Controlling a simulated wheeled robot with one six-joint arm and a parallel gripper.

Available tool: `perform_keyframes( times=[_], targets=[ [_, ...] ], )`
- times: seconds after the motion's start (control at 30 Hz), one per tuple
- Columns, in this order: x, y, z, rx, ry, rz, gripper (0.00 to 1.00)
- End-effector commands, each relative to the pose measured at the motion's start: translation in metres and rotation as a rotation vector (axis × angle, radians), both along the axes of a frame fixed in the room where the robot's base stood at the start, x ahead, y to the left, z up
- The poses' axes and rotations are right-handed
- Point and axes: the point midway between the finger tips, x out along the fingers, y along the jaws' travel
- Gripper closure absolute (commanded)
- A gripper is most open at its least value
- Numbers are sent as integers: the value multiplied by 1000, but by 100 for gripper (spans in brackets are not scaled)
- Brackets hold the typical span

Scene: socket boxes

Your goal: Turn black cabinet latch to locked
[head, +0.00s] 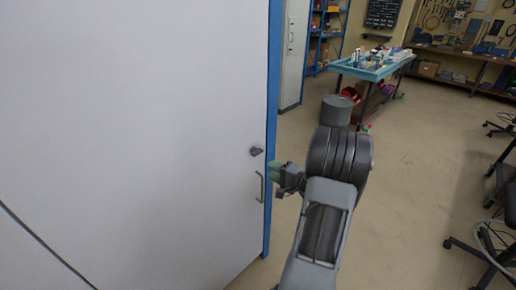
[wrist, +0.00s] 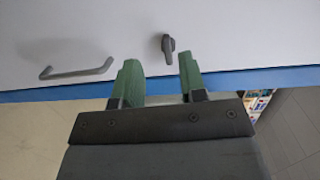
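The black cabinet latch (head: 256,151) is a small dark knob on the white cabinet door (head: 140,120), near the door's right edge and above the handle. In the wrist view the latch (wrist: 168,46) lies ahead of my gripper, between the lines of its two fingers and nearer the right one. My gripper (head: 277,170) is just right of the door edge in the head view. In the wrist view my gripper (wrist: 158,72) has its green fingers spread apart, with nothing between them. The fingertips appear apart from the latch.
A metal handle (head: 260,187) is below the latch; it also shows at left in the wrist view (wrist: 77,69). A blue frame (head: 271,110) edges the cabinet. A blue-topped cart (head: 372,66) stands behind. Chairs are at far right, and open floor (head: 420,150) lies between.

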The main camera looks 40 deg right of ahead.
Motion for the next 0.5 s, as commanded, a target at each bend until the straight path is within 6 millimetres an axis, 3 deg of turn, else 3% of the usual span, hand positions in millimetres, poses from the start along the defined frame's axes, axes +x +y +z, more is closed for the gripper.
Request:
perform_keyframes(
  times=[0.1, 0.2, 0.5],
  targets=[
    [-6, -30, -2, 8, -45, -105, 62],
    [-1, -39, -3, 8, -61, -141, 62],
    [51, -30, -1, 8, -65, -145, 62]
  ],
)
